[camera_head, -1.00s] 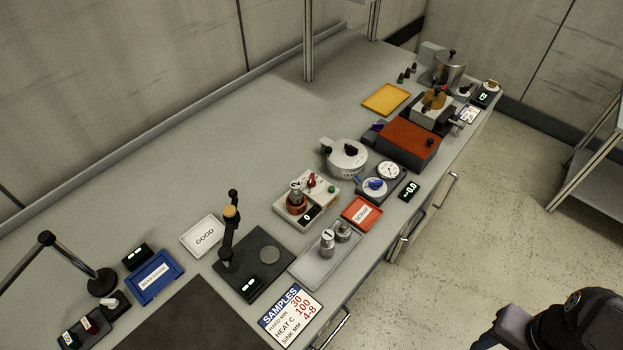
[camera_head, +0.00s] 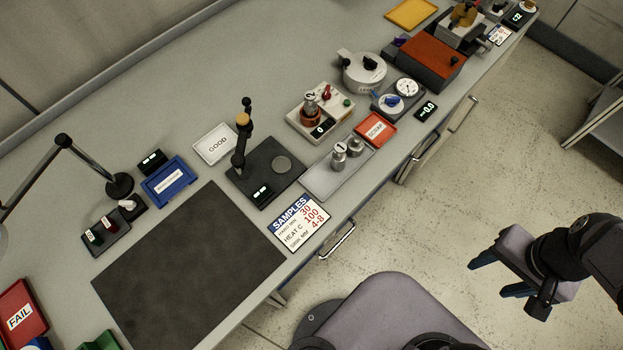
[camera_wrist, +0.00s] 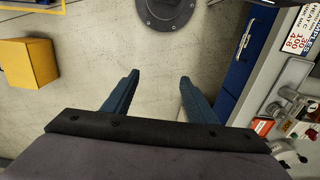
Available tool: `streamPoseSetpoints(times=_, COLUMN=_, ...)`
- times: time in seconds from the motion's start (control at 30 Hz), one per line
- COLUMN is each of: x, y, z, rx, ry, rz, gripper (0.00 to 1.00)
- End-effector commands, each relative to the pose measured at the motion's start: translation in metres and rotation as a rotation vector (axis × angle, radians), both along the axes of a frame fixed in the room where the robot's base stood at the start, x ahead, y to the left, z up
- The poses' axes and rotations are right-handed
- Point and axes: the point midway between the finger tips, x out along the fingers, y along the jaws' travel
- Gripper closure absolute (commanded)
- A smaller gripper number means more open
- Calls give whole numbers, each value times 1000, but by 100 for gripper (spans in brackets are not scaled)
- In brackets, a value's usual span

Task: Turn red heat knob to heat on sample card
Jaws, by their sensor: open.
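The red heat knob (camera_head: 326,92) sits on top of a beige heater unit (camera_head: 337,126) whose small display reads 0. A metal piece stands in the unit's copper-coloured well (camera_head: 311,117). The sample card (camera_head: 299,222) lies at the bench's front edge and reads HEAT C 100; it also shows in the wrist view (camera_wrist: 303,30). My gripper (camera_head: 497,275) is open and empty, out over the floor, right of and well apart from the bench. In the wrist view its two blue fingers (camera_wrist: 159,78) are spread with only floor between them.
A red SCRAP tray (camera_head: 375,130) and a grey tray (camera_head: 335,180) with metal weights lie in front of the heater. A round grey pot (camera_head: 362,72) stands behind it, and a black stand (camera_head: 243,140) to its left. A yellow box (camera_wrist: 28,65) is on the floor.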

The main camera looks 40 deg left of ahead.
Motion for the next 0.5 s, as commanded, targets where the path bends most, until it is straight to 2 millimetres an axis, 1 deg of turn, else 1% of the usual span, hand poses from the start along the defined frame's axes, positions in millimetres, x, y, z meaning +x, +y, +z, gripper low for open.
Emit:
streamPoseSetpoints(times=0.03, x=0, y=0, z=0, rx=0, ry=0, rz=0, gripper=48)
streamPoseSetpoints(times=0.07, x=0, y=0, z=0, rx=0, ry=0, rz=0, gripper=52)
streamPoseSetpoints(times=0.1, x=0, y=0, z=0, rx=0, ry=0, rz=1, gripper=62)
streamPoseSetpoints(times=0.17, x=3, y=2, z=0, rx=3, ry=-3, rz=5, gripper=76)
streamPoseSetpoints(times=0.2, x=7, y=5, z=-1, rx=7, ry=-6, rz=11, gripper=86)
streamPoseSetpoints(times=0.27, x=15, y=11, z=-2, rx=16, ry=-15, rz=24, gripper=100)
streamPoseSetpoints(times=0.37, x=41, y=32, z=-3, rx=44, ry=-41, rz=63, gripper=100)
streamPoseSetpoints(times=0.47, x=77, y=70, z=-5, rx=92, ry=-80, rz=126, gripper=100)
streamPoseSetpoints(times=0.5, x=93, y=90, z=-7, rx=117, ry=-97, rz=157, gripper=100)
